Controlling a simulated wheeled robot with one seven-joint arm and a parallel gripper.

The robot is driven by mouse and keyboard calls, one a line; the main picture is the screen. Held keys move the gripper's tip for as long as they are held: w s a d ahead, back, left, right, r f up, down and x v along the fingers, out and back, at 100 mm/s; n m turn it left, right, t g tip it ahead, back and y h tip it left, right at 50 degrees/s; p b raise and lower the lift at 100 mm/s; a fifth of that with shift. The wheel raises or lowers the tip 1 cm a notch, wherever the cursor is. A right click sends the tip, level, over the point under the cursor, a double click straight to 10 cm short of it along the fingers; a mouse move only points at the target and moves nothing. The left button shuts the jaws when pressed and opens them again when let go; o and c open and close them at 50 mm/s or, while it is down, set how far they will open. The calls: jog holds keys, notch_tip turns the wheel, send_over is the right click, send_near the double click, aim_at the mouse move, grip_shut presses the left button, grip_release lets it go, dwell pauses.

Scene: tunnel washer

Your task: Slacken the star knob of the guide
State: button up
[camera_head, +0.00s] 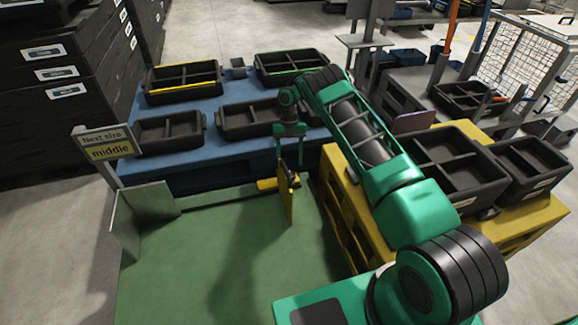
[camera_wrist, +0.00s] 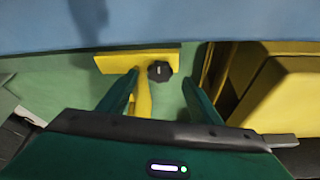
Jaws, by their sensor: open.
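The star knob (camera_wrist: 160,71) is black and lobed, with a pale mark on its face. It sits beside the upright yellow plate of the guide (camera_wrist: 141,98), near the yellow crosspiece. In the head view the yellow guide (camera_head: 286,203) stands on the green floor at the blue table's front edge, and the dark knob (camera_head: 292,179) shows small on it. My gripper (camera_head: 289,160) points down just above the guide. In the wrist view my open gripper (camera_wrist: 160,80) has one finger on each side of the knob, apart from it as far as I can see.
The blue table (camera_head: 200,115) with several black divided trays lies behind the guide. A yellow pallet (camera_head: 345,205) with black bins stands close on the right. A sign reading "Next size middle" (camera_head: 108,146) and grey panels stand left. The green floor in front is clear.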

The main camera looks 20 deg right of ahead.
jog(key=shift+v, duration=2)
jog(key=shift+s+d, duration=0.1)
jog(key=shift+s, duration=0.1)
